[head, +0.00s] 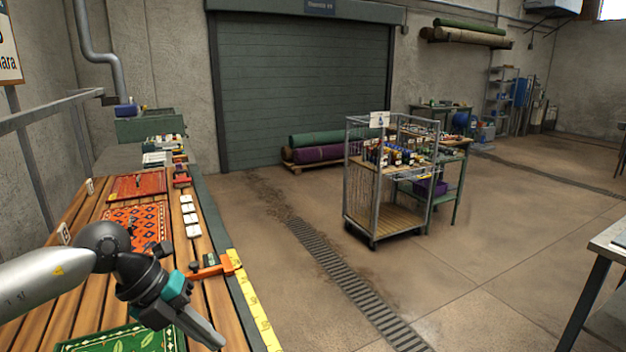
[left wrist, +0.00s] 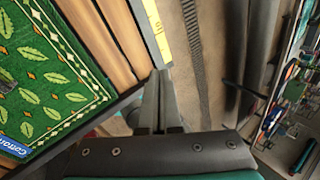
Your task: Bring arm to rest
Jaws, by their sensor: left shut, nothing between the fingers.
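My left gripper (head: 214,340) is low in the head view, over the right edge of the wooden table (head: 215,299). Its arm comes in from the left. In the left wrist view my left gripper (left wrist: 160,75) is shut with nothing between its fingers, and its fingertips show near the table edge and the yellow measuring strip (left wrist: 158,30). A green leaf-patterned rug (head: 130,341) lies on the table partly behind the arm; it also shows in the left wrist view (left wrist: 45,85). My right gripper is in neither view.
An orange patterned rug (head: 135,222), a red rug (head: 138,185), an orange-handled tool (head: 210,268) and several white blocks (head: 190,215) lie on the table. A wheeled cage cart (head: 375,205) stands on the floor to the right. Another table (head: 612,243) is at the right edge. The floor between is open.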

